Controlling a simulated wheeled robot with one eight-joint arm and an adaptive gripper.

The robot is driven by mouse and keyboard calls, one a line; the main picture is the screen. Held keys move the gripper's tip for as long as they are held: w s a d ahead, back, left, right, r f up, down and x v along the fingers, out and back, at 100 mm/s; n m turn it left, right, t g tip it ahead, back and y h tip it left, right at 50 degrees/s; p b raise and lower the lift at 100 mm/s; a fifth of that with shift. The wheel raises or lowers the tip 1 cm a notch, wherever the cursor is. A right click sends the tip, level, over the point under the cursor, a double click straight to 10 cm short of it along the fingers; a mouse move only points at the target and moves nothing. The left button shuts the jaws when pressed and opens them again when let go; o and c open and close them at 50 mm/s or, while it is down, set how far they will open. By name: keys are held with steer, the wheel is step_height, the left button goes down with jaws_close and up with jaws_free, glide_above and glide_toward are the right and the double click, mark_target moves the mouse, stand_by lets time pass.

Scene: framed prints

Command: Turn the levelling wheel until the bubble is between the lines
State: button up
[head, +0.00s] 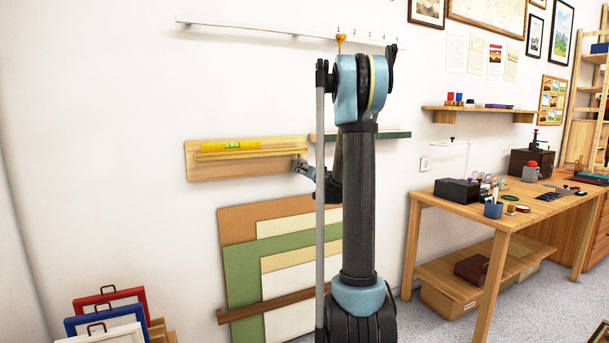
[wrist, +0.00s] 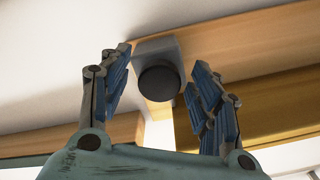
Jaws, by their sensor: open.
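A yellow spirit level (head: 215,147) with a green vial (head: 233,146) rests on a wooden ledge on a board (head: 245,174) fixed to the wall. The vial is too small to show where its bubble sits against the lines. The levelling wheel (wrist: 158,83) shows in the wrist view as a round black knob on a grey block, under pale wood. My gripper (wrist: 161,65) is open, with one blue-padded finger on each side of the knob. Gaps show between both fingers and the knob. In the head view my gripper (head: 302,166) is at the board's right end, where the wheel cannot be made out.
A green shelf (head: 390,136) is on the wall just right of the board, partly behind my arm. Coloured panels (head: 238,262) lean on the wall below. Framed prints (head: 110,300) stand at lower left. A wooden workbench (head: 465,204) with small items stands at right.

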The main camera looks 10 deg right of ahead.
steer(key=v, duration=1.2)
stand_by(0.6)
steer(key=s+a+f+n+g, duration=0.1)
steer(key=s+a+f+g, duration=0.25)
steer(key=s, duration=0.35)
steer(key=s+a+f+n+g+y, duration=0.1)
steer(key=s+a+f+n+g, duration=0.1)
steer(key=s+a, duration=0.35)
steer(key=s+a+f+n+g, duration=0.1)
steer(key=s+a+f+g, duration=0.2)
steer(key=s, duration=0.4)
steer(key=s+d+f+g+h, duration=0.2)
steer(key=s+f, duration=0.2)
steer(key=s, duration=0.4)
steer(key=s+d+f+m+g+h, duration=0.1)
steer(key=s+d+f+g+h, duration=0.1)
steer(key=s+f, duration=0.3)
steer(key=s+d+f+g+h, duration=0.2)
steer(key=s+d+f, duration=0.2)
steer(key=s, duration=0.9)
steer(key=shift+f+m+h, duration=0.3)
steer(key=shift+f+m, duration=0.05)
steer(key=shift+m, duration=0.05)
steer(key=shift+d+g, duration=0.15)
steer(key=shift+g, duration=0.1)
